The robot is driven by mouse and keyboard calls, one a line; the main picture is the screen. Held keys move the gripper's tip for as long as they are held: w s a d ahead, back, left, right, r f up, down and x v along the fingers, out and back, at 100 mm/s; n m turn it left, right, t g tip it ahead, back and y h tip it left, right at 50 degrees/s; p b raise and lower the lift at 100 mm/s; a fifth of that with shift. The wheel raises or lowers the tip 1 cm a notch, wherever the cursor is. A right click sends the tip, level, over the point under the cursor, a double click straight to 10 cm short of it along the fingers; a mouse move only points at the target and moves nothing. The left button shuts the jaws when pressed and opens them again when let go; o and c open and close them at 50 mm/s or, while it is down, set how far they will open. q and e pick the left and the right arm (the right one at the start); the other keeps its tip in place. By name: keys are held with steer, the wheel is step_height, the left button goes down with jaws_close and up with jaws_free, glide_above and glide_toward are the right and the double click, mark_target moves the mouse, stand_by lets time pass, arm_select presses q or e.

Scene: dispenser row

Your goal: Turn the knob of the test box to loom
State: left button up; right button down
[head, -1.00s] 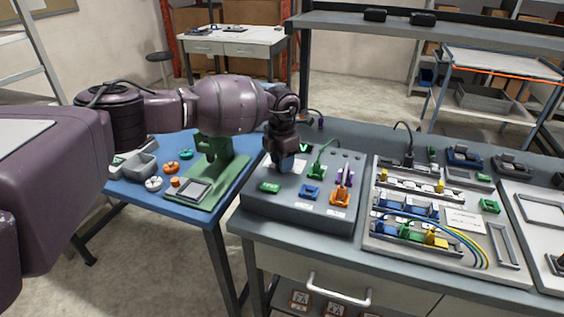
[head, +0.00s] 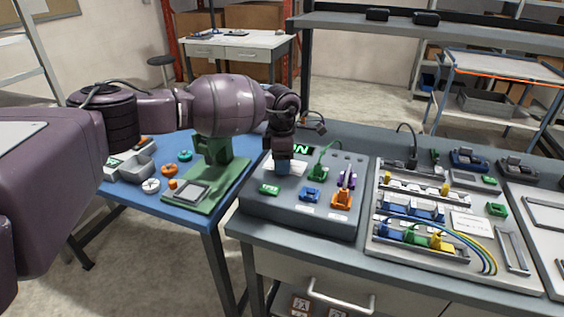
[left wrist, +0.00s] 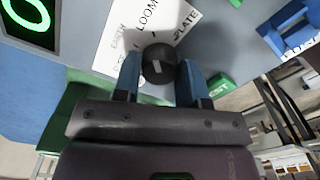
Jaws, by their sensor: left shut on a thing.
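The grey test box (head: 300,222) stands on the left end of the bench. Its dark round knob (left wrist: 160,58) shows in the left wrist view, on a white label (left wrist: 120,42) reading EARTH, LOOM and PLATE. A short white mark on the knob points roughly towards LOOM; I cannot tell how exactly. My left gripper (head: 283,168) reaches down onto the box from above. In the wrist view its blue fingers (left wrist: 158,82) are shut on the knob, one on each side. The head view hides the knob behind the gripper. My right gripper is not in view.
A black display (head: 300,149) with green characters sits behind the gripper. Green (head: 320,172) and orange (head: 342,198) plugs stand on the box to the right. A connector board (head: 380,244) lies further right. A blue table (head: 175,203) with small parts is at left.

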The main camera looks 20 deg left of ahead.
arm_select(q)
steer(key=shift+r, duration=0.1)
steer(key=o, duration=0.9)
step_height(320, 180, up, 11)
steer(key=shift+f, duration=0.15)
stand_by(0.5)
